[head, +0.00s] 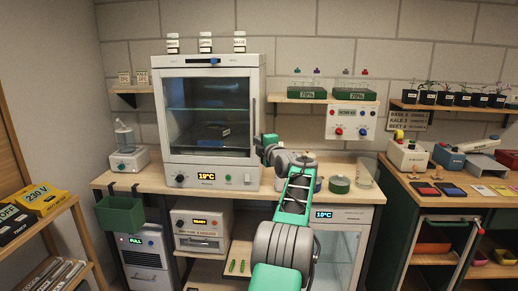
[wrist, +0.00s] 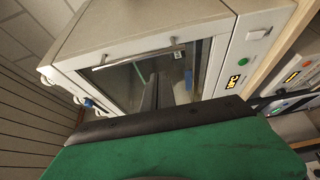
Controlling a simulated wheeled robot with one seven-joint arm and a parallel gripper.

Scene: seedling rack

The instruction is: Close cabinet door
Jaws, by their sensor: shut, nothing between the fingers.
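The white cabinet (head: 207,73) stands on the wooden bench with a glass door (head: 207,118) on its front. The door appears to lie against the front, but I cannot tell whether it is fully flush. A dark upright handle (head: 253,112) is on the right side. My gripper (head: 266,146) is shut and empty, near the cabinet's lower right front. I cannot tell whether it touches the cabinet.
A smaller cabinet (head: 345,215) with a display is below the bench, partly behind my arm. A green bin (head: 121,216) hangs at the bench's left front. Green tape (head: 339,185) lies on the bench to the right. A shelf (head: 318,99) with green racks is above.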

